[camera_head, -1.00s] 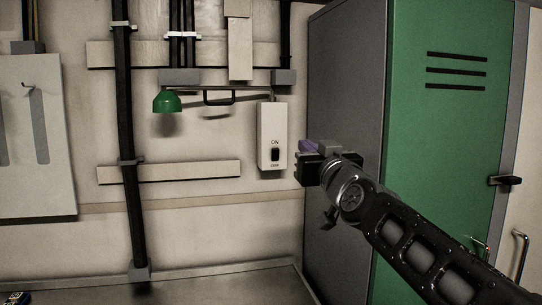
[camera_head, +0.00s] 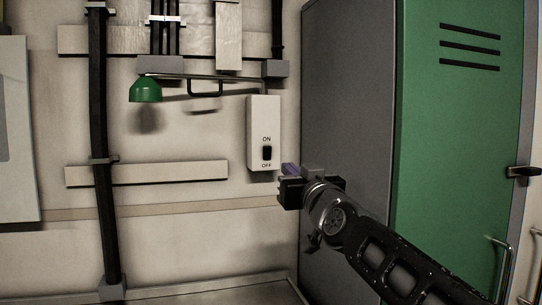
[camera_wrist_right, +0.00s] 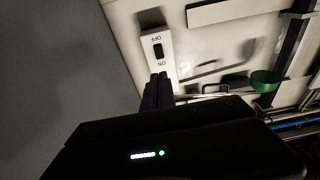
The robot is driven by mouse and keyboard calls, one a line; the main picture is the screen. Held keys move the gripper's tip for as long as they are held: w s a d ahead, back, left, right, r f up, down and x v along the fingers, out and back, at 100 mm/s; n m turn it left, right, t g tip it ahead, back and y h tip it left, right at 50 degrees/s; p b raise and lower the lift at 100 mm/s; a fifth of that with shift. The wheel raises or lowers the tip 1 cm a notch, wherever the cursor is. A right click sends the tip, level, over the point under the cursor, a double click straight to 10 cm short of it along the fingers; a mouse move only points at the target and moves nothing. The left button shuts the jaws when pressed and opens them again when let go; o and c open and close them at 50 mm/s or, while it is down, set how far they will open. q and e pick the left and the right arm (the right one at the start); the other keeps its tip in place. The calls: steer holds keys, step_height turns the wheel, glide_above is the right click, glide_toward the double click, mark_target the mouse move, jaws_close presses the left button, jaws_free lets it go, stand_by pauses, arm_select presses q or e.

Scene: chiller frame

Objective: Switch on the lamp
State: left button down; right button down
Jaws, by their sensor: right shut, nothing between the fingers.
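The lamp (camera_head: 146,90) has a green shade on a thin arm along the wall. Its white switch box (camera_head: 263,117) has a black rocker switch (camera_head: 267,153) between the labels ON above and OFF below. My right gripper (camera_head: 288,168) is shut and empty, just below and right of the box's lower edge in the head view. In the right wrist view the shut fingers (camera_wrist_right: 158,88) point towards the switch box (camera_wrist_right: 158,50), and the green shade (camera_wrist_right: 265,80) is at the right. I cannot tell whether the fingers touch the box. My left gripper is not in view.
A tall grey cabinet (camera_head: 348,120) with a green door (camera_head: 465,130) stands close on the right, behind my right arm. A black vertical pipe (camera_head: 98,140) and a wall rail (camera_head: 150,173) are left of the box. Wall below the box is clear.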

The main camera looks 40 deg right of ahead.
mark_target(268, 149)
steer(key=shift+w, duration=0.1)
steer(key=p+x, duration=0.4)
steer(key=x, duration=1)
steer(key=shift+f+p, duration=0.1)
steer(key=shift+p, duration=0.25)
step_height(268, 149, up, 2)
steer(key=g+p, duration=0.1)
steer(key=p, duration=0.6)
steer(key=shift+d, duration=0.1)
steer(key=shift+f+b, duration=0.3)
steer(key=shift+f, duration=0.25)
steer(key=shift+w+f, duration=0.15)
